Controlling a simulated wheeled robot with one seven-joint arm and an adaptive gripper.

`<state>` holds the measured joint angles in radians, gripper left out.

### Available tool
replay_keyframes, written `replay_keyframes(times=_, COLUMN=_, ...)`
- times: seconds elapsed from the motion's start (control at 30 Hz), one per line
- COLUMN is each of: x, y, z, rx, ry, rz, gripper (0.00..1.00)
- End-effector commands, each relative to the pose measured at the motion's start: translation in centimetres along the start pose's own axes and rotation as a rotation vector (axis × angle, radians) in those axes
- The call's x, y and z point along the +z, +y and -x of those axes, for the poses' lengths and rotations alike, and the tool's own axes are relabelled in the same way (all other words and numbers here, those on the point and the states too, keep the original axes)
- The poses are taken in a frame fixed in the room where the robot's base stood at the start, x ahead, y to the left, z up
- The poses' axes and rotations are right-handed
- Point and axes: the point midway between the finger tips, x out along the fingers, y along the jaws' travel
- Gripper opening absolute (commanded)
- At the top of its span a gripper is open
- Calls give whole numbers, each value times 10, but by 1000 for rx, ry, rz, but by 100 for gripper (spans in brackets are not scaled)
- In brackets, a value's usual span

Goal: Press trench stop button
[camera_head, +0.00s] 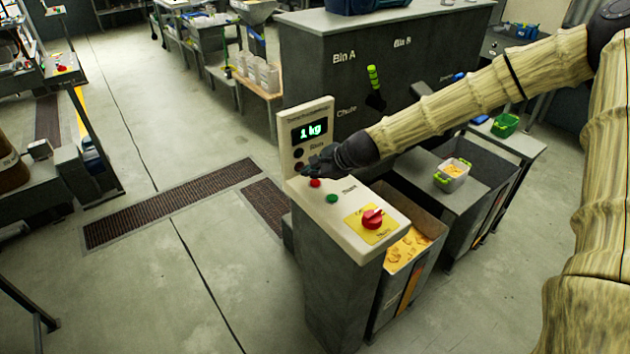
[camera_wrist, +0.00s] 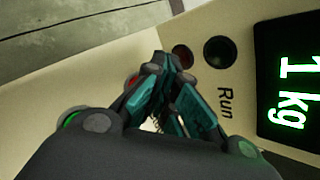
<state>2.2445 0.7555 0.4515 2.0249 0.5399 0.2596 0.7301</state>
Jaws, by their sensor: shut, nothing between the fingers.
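The control pedestal (camera_head: 352,236) has a sloped top with a red button (camera_head: 315,183), a green button (camera_head: 332,198) and a small label beside them that seems to read "Trench". In the wrist view the red button (camera_wrist: 131,80) is partly hidden behind my gripper's left finger, and the green button (camera_wrist: 70,119) shows at the left. My gripper (camera_head: 306,171) is shut and empty, just above the red button near the upright panel. Its fingertips (camera_wrist: 166,60) appear close to the dark red button (camera_wrist: 182,55) of the Run pair; contact cannot be told.
The upright panel has a display (camera_head: 310,130) reading 1 kg and a dark Run button (camera_wrist: 217,52). A red emergency knob (camera_head: 373,218) on a yellow plate sits at the pedestal's near end. Bins (camera_head: 425,222) stand to the right. Floor to the left is open.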

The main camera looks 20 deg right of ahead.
Motion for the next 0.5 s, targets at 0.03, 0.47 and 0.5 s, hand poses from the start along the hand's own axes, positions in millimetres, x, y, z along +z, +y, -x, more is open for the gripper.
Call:
replay_keyframes(times=0.03, x=0, y=0, z=0, rx=0, ry=0, rz=0, gripper=0)
replay_keyframes(times=0.47, x=5, y=-5, z=7, rx=0, ry=0, rz=0, gripper=0)
replay_keyframes(times=0.5, x=7, y=-7, z=9, rx=0, ry=0, rz=0, gripper=0)
